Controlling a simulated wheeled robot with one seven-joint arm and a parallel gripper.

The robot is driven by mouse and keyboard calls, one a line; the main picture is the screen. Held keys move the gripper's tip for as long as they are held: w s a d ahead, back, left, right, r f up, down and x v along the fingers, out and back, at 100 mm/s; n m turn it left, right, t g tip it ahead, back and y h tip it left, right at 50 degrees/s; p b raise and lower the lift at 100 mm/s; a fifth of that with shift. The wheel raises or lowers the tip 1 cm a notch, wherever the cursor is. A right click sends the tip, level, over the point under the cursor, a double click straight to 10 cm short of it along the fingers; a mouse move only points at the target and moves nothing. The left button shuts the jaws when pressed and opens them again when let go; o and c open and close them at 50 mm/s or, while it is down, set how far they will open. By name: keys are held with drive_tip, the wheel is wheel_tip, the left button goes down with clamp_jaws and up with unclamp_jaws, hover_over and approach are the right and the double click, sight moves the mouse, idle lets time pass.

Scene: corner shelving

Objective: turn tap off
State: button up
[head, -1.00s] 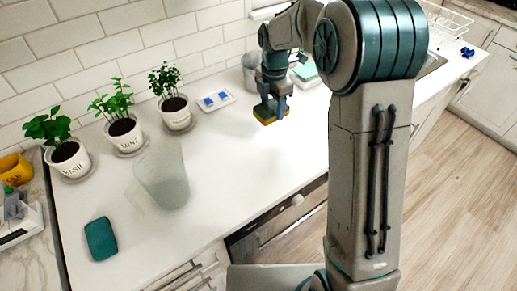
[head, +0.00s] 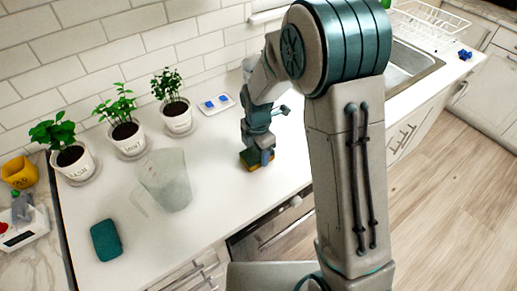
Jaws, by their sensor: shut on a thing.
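My gripper (head: 256,157) is low over the white counter, right of the clear pitcher. It is shut on a yellow and dark sponge-like block (head: 251,166), held at or just above the counter; I cannot tell if it touches. The sink (head: 412,62) shows in part at the upper right, behind my arm. No tap can be made out; my arm covers much of the area beside the sink.
Potted plants (head: 127,135) line the wall, with a small white plate with blue pieces (head: 216,103). A wire dish rack (head: 425,22) is beyond the sink.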

drive_tip(key=shift+f, duration=0.1)
drive_tip(key=o, duration=1)
drive_tip(key=shift+o, duration=0.2)
drive_tip(key=shift+f, duration=0.1)
